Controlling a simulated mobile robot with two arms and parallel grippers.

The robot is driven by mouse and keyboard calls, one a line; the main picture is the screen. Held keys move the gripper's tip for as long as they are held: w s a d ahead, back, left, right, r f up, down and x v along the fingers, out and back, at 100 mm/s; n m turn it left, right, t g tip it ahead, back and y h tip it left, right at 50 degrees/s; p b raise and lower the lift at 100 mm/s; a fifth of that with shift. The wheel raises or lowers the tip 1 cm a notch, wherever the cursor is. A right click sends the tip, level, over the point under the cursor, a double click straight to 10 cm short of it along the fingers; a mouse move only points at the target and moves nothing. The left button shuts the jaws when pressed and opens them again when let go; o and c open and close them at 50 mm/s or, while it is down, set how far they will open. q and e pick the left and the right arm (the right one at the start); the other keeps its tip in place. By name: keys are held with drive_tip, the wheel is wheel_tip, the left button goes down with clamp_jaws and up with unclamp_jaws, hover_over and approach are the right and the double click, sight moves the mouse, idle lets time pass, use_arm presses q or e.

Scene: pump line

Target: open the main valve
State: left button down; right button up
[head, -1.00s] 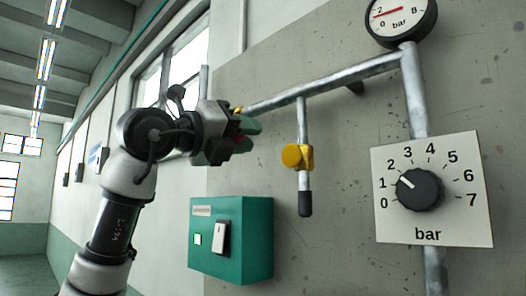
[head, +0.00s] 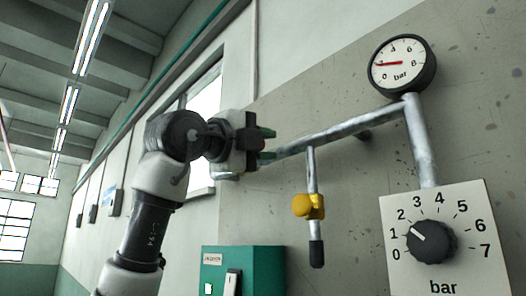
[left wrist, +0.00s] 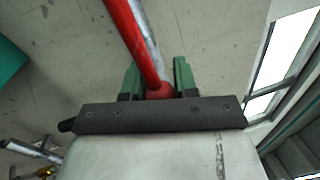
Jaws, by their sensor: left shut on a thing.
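The main valve's red lever (left wrist: 137,42) shows in the left wrist view, reaching from the top edge down to its rounded end between my green fingertips. It runs close along a grey pipe (left wrist: 149,30), at a slight angle to it. My left gripper (left wrist: 158,80) is shut on the lever near that end. In the head view my left gripper (head: 266,144) is at the left end of the slanting grey pipe (head: 340,131) and hides most of the lever and the valve body. My right gripper is not in view.
A round gauge (head: 402,63) sits above the pipe's right end, its red needle pointing left. A yellow tap (head: 308,206) hangs from the pipe. A bar dial plate (head: 400,270) is at right, a green box (head: 262,263) below. Windows are behind my arm.

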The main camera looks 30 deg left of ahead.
use_arm(q)
drive_tip(key=shift+r, duration=0.2)
idle(0.3)
drive_tip(key=c, duration=0.9)
unclamp_jaws()
drive_tip(key=shift+o, duration=0.2)
drive_tip(key=shift+f, duration=0.1)
drive_tip(key=shift+s+a+f+b, duration=0.1)
drive_tip(key=shift+s+a+b, duration=0.05)
drive_tip(key=shift+s+b, duration=0.15)
drive_tip(key=b+v, duration=0.4)
drive_tip(key=v, duration=0.6)
